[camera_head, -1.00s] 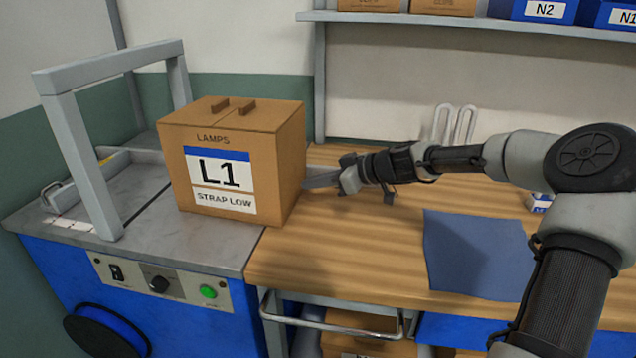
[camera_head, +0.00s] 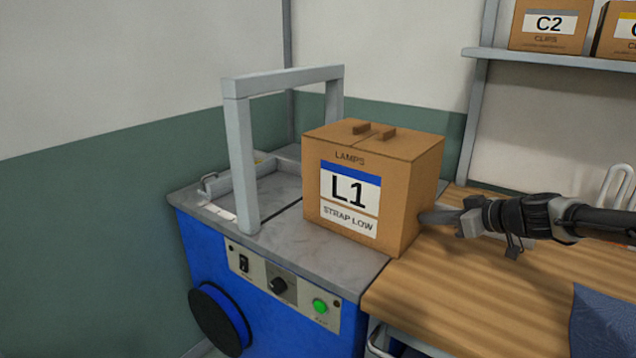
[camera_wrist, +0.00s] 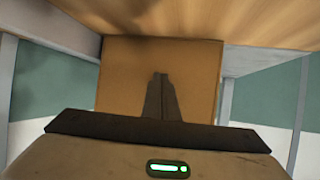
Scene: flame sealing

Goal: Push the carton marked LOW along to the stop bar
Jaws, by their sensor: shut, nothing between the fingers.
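The brown carton (camera_head: 411,200), labelled L1 LAMPS STRAP LOW, stands upright, mostly on the grey machine top (camera_head: 335,268), its right end near the wooden bench. My gripper (camera_head: 432,217) is at the carton's right side with fingers shut and empty. Its tips are touching or very close to that face; I cannot tell which. In the wrist view the shut fingers (camera_wrist: 160,98) point at the plain carton face (camera_wrist: 125,70). A low grey bar (camera_head: 222,186), apparently the stop bar, lies at the machine's far left, beyond the arch and apart from the carton.
A grey arch (camera_head: 243,160) spans the machine top left of the carton, with bare surface between them. The wooden bench (camera_head: 440,300) is clear in front of my gripper. A blue cloth (camera_head: 603,325) lies at right. A shelf (camera_head: 560,60) with cartons is above.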

